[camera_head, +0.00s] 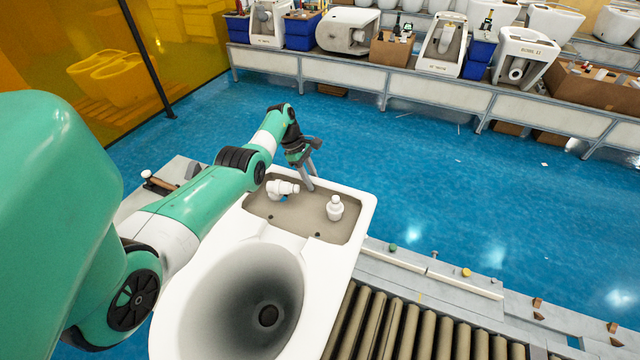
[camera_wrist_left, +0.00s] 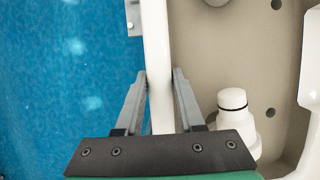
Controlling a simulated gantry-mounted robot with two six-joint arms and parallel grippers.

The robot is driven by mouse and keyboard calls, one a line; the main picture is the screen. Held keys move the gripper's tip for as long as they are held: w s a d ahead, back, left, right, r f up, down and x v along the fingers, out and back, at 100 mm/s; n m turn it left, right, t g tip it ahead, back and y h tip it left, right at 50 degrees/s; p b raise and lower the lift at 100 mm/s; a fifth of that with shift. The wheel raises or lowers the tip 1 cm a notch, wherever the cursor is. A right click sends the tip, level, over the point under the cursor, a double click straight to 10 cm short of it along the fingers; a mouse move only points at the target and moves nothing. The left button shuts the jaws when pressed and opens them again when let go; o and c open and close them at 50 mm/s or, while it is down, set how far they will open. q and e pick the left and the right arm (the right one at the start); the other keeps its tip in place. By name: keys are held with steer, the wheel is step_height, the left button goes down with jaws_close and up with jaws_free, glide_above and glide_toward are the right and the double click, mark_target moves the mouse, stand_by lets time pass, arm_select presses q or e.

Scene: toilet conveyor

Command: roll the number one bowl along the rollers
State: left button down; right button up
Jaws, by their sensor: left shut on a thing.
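The white toilet bowl (camera_head: 318,268) lies on the conveyor, with its round basin toward me and its recessed tank section at the far end. No number shows on it. My left gripper (camera_head: 308,178) is at the far rim of the tank section. In the left wrist view my left gripper (camera_wrist_left: 159,80) has one finger on each side of the white rim (camera_wrist_left: 156,50) and is shut on it. The grey-brown rollers (camera_head: 400,330) run to the right of the bowl; any under it are hidden. My right gripper is not in view.
Two white fittings, one lying (camera_head: 282,189) and one upright (camera_head: 335,208), are in the tank recess. A grey rail (camera_head: 440,285) with small buttons edges the rollers. The visible rollers right of the bowl are clear. A bench (camera_head: 400,75) with other toilets stands beyond the blue floor.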

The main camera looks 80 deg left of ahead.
arm_select(q)
steer(key=shift+s+a+f, duration=0.2)
steer(key=shift+s, duration=0.15)
steer(key=c, duration=0.5)
jaws_free()
steer(key=shift+w+r, duration=0.1)
steer(key=shift+r, duration=0.1)
steer(key=p+v, duration=0.3)
steer(key=v, duration=0.7)
steer(key=shift+a+r, duration=0.15)
steer(key=shift+r, duration=0.1)
steer(key=shift+s+a+r, duration=0.1)
steer(key=shift+s+r, duration=0.25)
steer(key=shift+r, duration=0.05)
